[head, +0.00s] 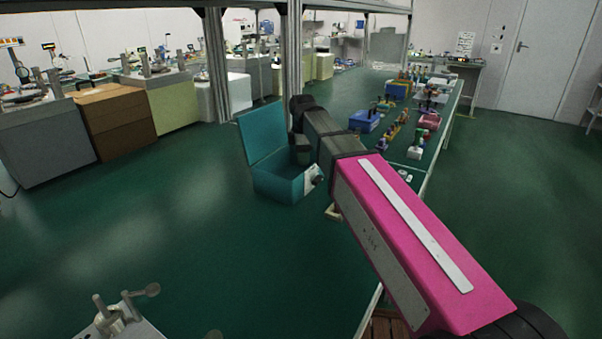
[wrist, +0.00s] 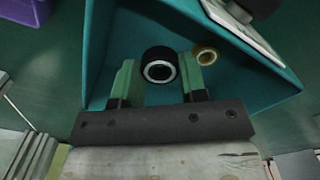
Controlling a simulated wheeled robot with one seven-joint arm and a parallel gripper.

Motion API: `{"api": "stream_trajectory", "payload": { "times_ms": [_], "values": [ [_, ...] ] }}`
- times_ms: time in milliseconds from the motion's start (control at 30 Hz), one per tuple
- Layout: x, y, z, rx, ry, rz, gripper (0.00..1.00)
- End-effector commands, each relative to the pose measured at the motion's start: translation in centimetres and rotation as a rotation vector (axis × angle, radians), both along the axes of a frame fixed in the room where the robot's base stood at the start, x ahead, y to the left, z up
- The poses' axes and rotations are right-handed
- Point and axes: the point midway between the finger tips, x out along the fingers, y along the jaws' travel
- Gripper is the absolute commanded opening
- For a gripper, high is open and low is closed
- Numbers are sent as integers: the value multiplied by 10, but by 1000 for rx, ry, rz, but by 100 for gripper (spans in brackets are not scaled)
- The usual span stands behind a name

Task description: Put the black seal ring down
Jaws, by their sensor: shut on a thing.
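The black seal ring (wrist: 158,66) shows in the wrist view as a short black cylinder with a pale inner rim. My gripper (wrist: 159,72) has green fingers on both sides of the ring and is shut on it. The ring and fingers are over the inside of a teal box (wrist: 112,45). Whether the ring touches the box floor cannot be told. In the head view the open teal box (head: 277,186) has its lid raised, and my arm hides part of it and the ring.
A brass ring (wrist: 206,56) lies beside my right finger in the wrist view. A white flat piece (wrist: 243,24) is at the box's upper right. In the head view a long green table (head: 440,125) with several small parts stands right of the box.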

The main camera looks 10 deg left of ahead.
Motion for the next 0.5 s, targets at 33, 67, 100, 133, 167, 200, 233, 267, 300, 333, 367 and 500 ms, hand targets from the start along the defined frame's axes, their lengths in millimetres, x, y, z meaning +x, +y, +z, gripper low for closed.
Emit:
{"api": "stream_trajectory", "payload": {
  "times_ms": [33, 67, 100, 133, 167, 200, 233, 267, 300, 333, 367, 500],
  "values": [
    [-1, -1, -10, -2, 3, 0, 16],
    [-1, -1, -13, -2, 3, 0, 16],
    [-1, 0, -18, -1, 2, 0, 16],
    [0, 0, -20, 0, 1, 0, 16],
    [0, 0, -22, 0, 1, 0, 16],
    [0, 0, -25, 0, 1, 0, 16],
    [0, 0, -26, 0, 1, 0, 16],
    [0, 0, -28, 0, 1, 0, 16],
    [0, 0, -31, -1, 2, 0, 16],
    [-1, 0, -34, -1, 2, 0, 16],
    [-1, 0, -38, -1, 2, 0, 16],
    [0, 0, -56, -1, 2, 0, 16]
  ]
}}
